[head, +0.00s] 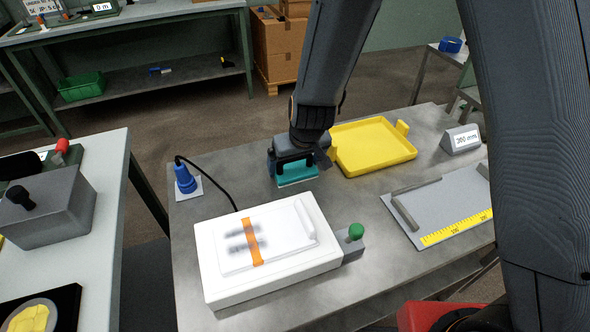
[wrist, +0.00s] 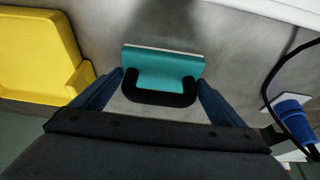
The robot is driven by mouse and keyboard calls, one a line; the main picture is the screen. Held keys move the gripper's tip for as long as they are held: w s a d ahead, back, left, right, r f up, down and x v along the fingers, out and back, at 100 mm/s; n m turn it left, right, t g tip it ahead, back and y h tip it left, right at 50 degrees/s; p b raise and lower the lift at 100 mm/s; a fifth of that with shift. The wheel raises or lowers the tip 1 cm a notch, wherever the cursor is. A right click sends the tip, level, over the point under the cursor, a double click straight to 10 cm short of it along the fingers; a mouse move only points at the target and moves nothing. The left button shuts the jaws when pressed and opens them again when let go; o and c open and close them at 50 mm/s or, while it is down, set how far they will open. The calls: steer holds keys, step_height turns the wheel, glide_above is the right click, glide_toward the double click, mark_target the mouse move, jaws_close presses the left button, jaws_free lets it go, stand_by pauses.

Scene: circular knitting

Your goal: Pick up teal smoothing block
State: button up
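The teal smoothing block (wrist: 168,66) has a black handle and a pale bottom edge. In the wrist view its handle lies between the two blue fingers of my gripper (wrist: 160,82), one at each end, with what looks like a narrow gap on each side. In the head view my gripper (head: 296,163) is low over the grey table and partly hides the teal block (head: 298,176). The fingers are apart, and I see no clear grip on the block. Whether the block's underside rests on the table is hard to tell.
A yellow tray (head: 372,147) is just right of the block. A white machine (head: 270,281) with an orange strap and green knob (head: 356,231) is in front. A blue plug-like device (head: 185,178) with a black cable is at left. A ruler plate (head: 440,207) lies right.

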steer(key=c, duration=0.5)
steer(key=shift+r, duration=0.1)
step_height(320, 180, up, 10)
steer(key=p, duration=1)
